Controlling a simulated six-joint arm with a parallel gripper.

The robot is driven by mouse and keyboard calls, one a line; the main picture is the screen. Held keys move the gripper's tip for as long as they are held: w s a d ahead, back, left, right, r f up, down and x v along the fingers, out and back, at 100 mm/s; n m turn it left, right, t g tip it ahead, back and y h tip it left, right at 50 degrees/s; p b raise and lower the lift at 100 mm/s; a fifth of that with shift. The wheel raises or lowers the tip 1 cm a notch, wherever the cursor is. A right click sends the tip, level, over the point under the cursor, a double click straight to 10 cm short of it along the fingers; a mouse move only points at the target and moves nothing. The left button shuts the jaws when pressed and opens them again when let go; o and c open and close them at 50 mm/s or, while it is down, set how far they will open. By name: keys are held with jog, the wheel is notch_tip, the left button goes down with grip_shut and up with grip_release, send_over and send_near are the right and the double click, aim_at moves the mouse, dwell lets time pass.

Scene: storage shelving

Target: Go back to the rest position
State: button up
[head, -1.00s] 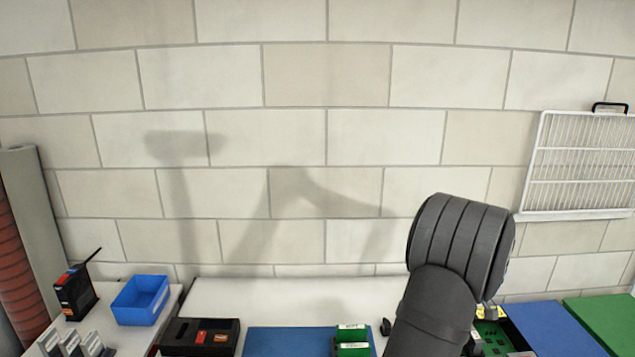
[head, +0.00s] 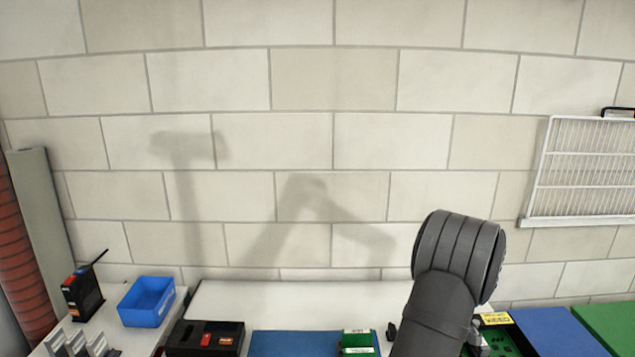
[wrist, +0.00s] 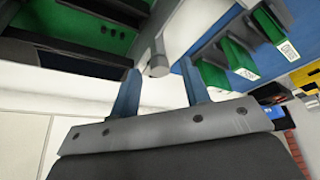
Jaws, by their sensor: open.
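My gripper (wrist: 160,92) shows in the wrist view with its two blue fingers apart and nothing between them. In the head view my dark arm rises at the lower right, and the gripper is hidden there. Past the fingers in the wrist view are a green board in a dark frame (wrist: 98,38) at the upper left and several green blocks with white labels (wrist: 238,58) on a blue surface at the right. The fingers look apart from these things.
In the head view a blue bin (head: 147,301), a black device (head: 82,292) and a black case (head: 204,338) stand at the left. A blue mat (head: 290,344) lies in front, with a green block (head: 357,341) on it. A white wire rack (head: 580,170) hangs on the brick wall.

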jog(key=v, duration=1.8)
jog(key=x, duration=1.7)
jog(key=shift+w+a+f, duration=0.1)
jog(key=shift+a+f, duration=0.05)
jog(key=shift+f, duration=0.15)
jog(key=shift+w+f, duration=0.1)
jog(key=shift+f, duration=0.15)
jog(key=shift+a+r+m+h, duration=0.1)
jog(key=shift+m+h, duration=0.2)
jog(key=shift+m, duration=0.4)
jog(key=m+t, duration=0.1)
jog(key=m, duration=0.1)
jog(key=shift+a+m+h, duration=0.1)
jog(key=shift+m+h, duration=0.2)
jog(key=m+h, duration=0.1)
jog(key=m, duration=0.3)
jog(key=shift+a+m+h, duration=0.2)
jog(key=shift+m+h, duration=0.1)
jog(key=shift+h, duration=0.1)
jog(key=shift+a+m+h, duration=0.15)
jog(key=shift+m+h, duration=0.65)
jog(key=shift+m, duration=1.3)
jog(key=shift+m+h, duration=0.3)
jog(key=shift+m, duration=0.4)
jog(key=shift+a+m+g+h, duration=0.1)
jog(key=shift+m+g+h, duration=0.25)
jog(key=shift+m, duration=0.75)
